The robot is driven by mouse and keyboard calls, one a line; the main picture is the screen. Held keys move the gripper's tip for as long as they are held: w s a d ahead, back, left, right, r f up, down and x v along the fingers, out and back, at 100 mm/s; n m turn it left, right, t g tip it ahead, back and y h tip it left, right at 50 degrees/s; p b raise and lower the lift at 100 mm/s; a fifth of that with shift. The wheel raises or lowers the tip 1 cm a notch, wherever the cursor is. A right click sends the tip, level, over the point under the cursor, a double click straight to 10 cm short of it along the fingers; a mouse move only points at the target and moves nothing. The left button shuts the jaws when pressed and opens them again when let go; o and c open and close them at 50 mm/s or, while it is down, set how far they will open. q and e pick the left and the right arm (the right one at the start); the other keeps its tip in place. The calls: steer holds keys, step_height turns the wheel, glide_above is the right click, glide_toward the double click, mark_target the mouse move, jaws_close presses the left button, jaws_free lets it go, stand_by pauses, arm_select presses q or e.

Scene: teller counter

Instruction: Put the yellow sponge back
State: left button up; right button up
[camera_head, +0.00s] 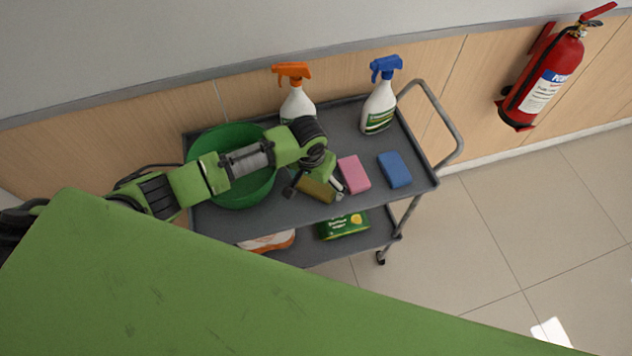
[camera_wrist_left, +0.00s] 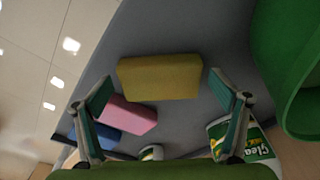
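The yellow sponge (camera_head: 316,189) lies on the top shelf of the grey cart (camera_head: 228,214), near its front edge, left of the pink sponge (camera_head: 354,174). My left gripper (camera_head: 315,191) is over it, and the arm partly hides it in the head view. In the left wrist view the yellow sponge (camera_wrist_left: 160,77) shows between and beyond the two spread fingers (camera_wrist_left: 161,85). A gap shows on each side, so the gripper is open and does not hold it. My right gripper is in neither view.
A blue sponge (camera_head: 395,169) lies right of the pink one. An orange-topped spray bottle (camera_head: 297,105) and a blue-topped one (camera_head: 379,106) stand at the back. A green basin (camera_head: 236,139) fills the left. A green box (camera_head: 344,224) is on the lower shelf.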

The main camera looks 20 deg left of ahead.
mark_target(313, 191)
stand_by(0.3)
arm_select(q)
step_height(313, 191, up, 12)
steer(key=s+b, duration=0.1)
steer(key=shift+s+a, duration=0.15)
steer(key=shift+s, duration=0.25)
stand_by(0.4)
